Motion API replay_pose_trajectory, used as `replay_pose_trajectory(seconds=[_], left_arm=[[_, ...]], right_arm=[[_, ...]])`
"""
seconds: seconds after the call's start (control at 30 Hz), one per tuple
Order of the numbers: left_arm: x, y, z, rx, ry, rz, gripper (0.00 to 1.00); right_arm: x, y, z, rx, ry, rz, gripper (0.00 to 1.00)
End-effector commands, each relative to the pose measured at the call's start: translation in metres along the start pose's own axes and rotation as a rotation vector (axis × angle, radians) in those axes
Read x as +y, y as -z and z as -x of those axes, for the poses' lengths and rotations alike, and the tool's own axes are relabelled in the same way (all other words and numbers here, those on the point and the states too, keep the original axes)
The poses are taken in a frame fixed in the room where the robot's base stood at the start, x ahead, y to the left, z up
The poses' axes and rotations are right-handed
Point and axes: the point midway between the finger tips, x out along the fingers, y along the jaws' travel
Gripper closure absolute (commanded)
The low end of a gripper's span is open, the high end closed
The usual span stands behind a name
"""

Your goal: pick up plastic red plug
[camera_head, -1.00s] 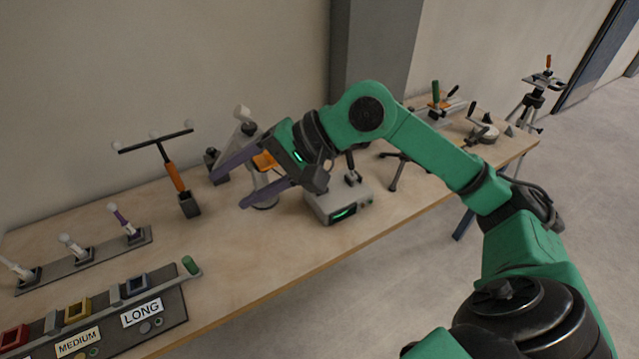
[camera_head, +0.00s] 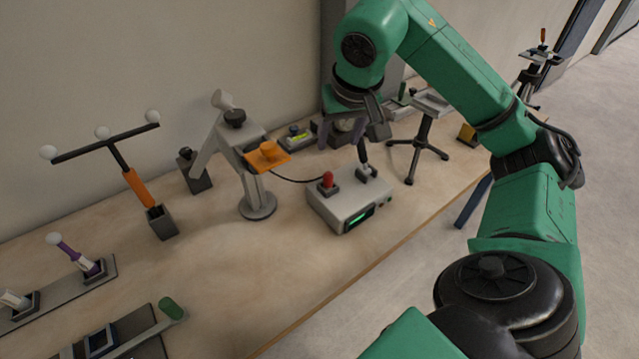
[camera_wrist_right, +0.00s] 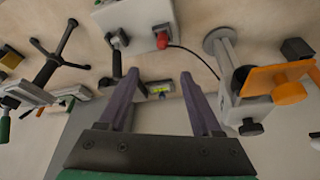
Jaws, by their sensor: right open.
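A red plug (camera_head: 327,179) stands upright on top of a grey box (camera_head: 350,206) with a green display. In the right wrist view the red plug (camera_wrist_right: 162,40) shows near the top middle, on the pale box. My right gripper (camera_head: 341,140) hangs with its purple fingers down, behind the box in the picture and apart from the plug. Its fingers are open and empty in the right wrist view (camera_wrist_right: 158,76). My left gripper is in no frame.
A black-handled lever (camera_head: 364,160) stands on the box beside the plug. A grey stand with an orange plate (camera_head: 267,156) is to its left, and a dark cable (camera_head: 298,180) runs between them. A black tripod (camera_head: 418,150) stands right.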

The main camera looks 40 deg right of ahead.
Motion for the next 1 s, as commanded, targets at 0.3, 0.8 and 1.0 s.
replay_pose_trajectory(seconds=[0.3, 0.8, 1.0], left_arm=[[0.002, -0.012, -0.013, -0.017, -0.002, 0.001, 0.5], [0.001, -0.005, -0.004, -0.007, -0.001, 0.001, 0.5], [0.001, -0.005, -0.005, -0.007, -0.001, 0.001, 0.5]], right_arm=[[0.0, -0.003, -0.066, -0.007, -0.002, -0.001, 0.34], [-0.003, -0.007, -0.144, -0.003, 0.002, 0.0, 0.34], [-0.003, -0.007, -0.147, -0.001, 0.002, 0.0, 0.34]])
